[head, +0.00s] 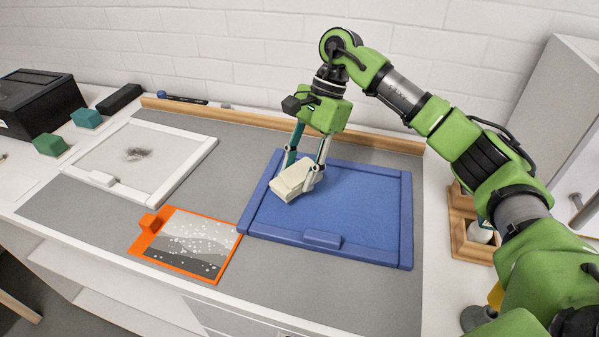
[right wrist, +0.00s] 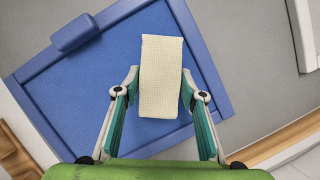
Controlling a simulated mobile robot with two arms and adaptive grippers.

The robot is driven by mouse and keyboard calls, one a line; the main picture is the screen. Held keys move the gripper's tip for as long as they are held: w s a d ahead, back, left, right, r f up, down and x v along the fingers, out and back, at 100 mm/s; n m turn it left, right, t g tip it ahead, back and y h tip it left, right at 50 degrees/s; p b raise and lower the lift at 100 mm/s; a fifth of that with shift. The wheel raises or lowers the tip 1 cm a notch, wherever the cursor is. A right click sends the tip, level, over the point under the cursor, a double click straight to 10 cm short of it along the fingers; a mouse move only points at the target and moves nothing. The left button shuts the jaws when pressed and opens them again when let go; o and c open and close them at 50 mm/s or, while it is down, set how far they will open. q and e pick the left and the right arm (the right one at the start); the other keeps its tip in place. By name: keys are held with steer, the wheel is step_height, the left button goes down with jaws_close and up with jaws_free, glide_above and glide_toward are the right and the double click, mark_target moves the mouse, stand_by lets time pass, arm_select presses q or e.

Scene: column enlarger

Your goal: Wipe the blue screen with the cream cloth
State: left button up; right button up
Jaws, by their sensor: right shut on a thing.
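The blue screen (head: 345,212) is a framed blue panel lying flat on the grey mat, with a small tab on its near edge. It also fills much of the right wrist view (right wrist: 90,90). My right gripper (head: 307,170) is shut on the folded cream cloth (head: 291,183), over the left part of the screen. In the right wrist view the cloth (right wrist: 161,75) sits between the two fingers and reaches toward the screen's frame. Whether the cloth touches the screen surface I cannot tell. My left gripper is not in view.
A white-framed screen (head: 185,170) with a dark smudge lies at left. An orange-framed grey picture (head: 190,243) lies in front, beside the blue screen. Two green blocks (head: 50,145) and a black box (head: 38,103) stand at far left. A wooden rail (head: 235,117) runs along the back.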

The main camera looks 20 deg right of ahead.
steer(key=shift+r+p, duration=1.2)
steer(key=shift+r, duration=1.2)
